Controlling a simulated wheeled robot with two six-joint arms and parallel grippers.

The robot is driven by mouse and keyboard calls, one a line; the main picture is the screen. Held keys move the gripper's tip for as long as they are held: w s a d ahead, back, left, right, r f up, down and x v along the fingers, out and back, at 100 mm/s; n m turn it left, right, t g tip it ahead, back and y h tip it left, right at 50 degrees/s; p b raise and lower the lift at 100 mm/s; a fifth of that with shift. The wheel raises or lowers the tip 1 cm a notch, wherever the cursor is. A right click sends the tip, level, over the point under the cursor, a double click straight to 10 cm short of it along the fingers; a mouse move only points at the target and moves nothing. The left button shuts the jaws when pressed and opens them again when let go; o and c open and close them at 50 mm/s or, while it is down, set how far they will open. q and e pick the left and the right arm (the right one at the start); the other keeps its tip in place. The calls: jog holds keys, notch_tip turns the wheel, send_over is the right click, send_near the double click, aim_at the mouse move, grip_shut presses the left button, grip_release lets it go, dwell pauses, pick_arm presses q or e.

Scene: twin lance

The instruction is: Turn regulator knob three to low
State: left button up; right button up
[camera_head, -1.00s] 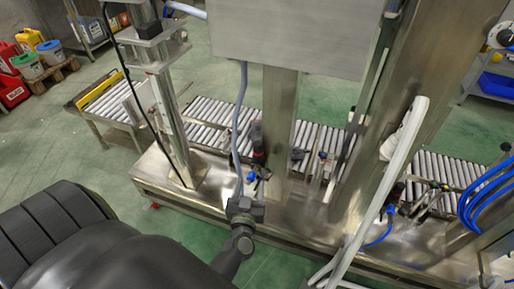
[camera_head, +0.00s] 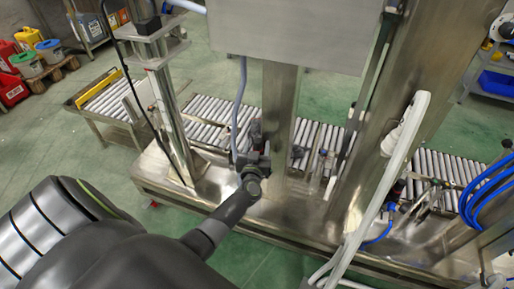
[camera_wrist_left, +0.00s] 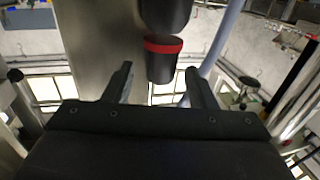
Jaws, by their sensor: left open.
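A black cylindrical regulator knob with a red ring (camera_wrist_left: 162,64) hangs in the left wrist view, in front of a steel column. I cannot read any number or setting on it. My left gripper (camera_wrist_left: 158,72) is open, with one finger to each side of the knob's lower end in that view; I see no contact. In the head view my left gripper (camera_head: 252,158) is beside the steel column (camera_head: 278,115), and the dark regulator (camera_head: 256,131) shows just above it, partly hidden. My right gripper is not in view.
A blue-grey hose (camera_head: 241,100) runs down close to the left gripper. A large steel box (camera_head: 290,35) is above. A roller conveyor (camera_head: 207,115) runs behind the column. A white pipe (camera_head: 385,190) slants at the right, near blue tubing (camera_head: 487,195).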

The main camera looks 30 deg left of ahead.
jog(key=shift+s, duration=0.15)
pick_arm(q)
jog(key=shift+c, duration=0.5)
jog(key=c, duration=0.9)
jog(key=shift+w+d+r+n+g+y+p, duration=0.1)
jog(key=shift+r+n+g+y+p, duration=0.25)
jog(key=shift+y+p, duration=0.35)
jog(key=shift+d+f+n+g+y+p, duration=0.1)
jog(key=shift+n+g+y+p, duration=0.2)
jog(key=shift+n+p, duration=0.1)
jog(key=shift+w+n+g+y, duration=0.1)
jog(key=shift+n+g+y, duration=0.2)
jog(key=shift+y, duration=0.2)
jog(key=shift+w+d+f+n+g+y+p, duration=0.15)
jog(key=shift+n+g+y+p, duration=0.2)
jog(key=shift+n+g+y, duration=1)
jog(key=shift+y, duration=0.15)
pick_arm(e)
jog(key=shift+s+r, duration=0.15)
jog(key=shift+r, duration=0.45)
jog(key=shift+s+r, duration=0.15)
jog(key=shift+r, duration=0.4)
